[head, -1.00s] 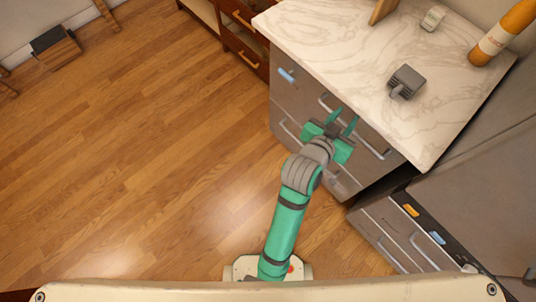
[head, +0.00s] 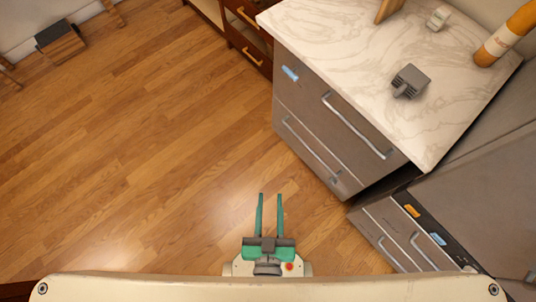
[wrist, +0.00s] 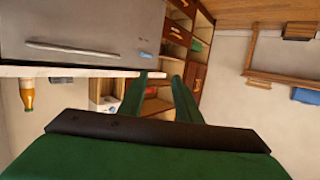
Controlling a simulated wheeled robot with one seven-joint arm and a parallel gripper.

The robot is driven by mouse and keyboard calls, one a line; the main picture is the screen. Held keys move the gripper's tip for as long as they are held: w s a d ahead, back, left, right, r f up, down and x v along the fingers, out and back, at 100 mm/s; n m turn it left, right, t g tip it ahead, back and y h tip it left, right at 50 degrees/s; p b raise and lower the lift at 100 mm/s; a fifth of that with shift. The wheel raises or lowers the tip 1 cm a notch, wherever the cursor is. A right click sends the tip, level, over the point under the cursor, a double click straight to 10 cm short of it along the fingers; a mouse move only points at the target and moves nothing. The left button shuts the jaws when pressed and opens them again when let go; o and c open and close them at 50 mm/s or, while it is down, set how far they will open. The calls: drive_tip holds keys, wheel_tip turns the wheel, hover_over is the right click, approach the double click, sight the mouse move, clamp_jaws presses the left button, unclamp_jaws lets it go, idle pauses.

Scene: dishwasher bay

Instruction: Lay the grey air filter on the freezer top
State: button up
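A small grey ribbed block with a short stub, which looks like the grey air filter (head: 410,81), sits on a white marble-patterned top (head: 345,45) over a grey unit with long drawer handles (head: 330,125). I cannot tell whether this unit is the freezer. My gripper (head: 269,196) is open and empty, drawn in close to my body over the wood floor, well apart from the block. In the wrist view its two green fingers (wrist: 162,92) stand apart with nothing between them.
An orange bottle (head: 505,35), a small pale item (head: 438,17) and a wooden piece (head: 386,10) stand on the marble top. Another grey appliance (head: 480,190) stands at the right. A brown drawer cabinet (head: 245,35) is behind.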

drive_tip(key=s, duration=0.1)
drive_tip(key=s+r, duration=0.1)
drive_tip(key=s, duration=0.1)
drive_tip(key=shift+s+a+r+y, duration=0.15)
drive_tip(key=shift+s+a+y, duration=0.05)
drive_tip(key=shift+a+y, duration=0.1)
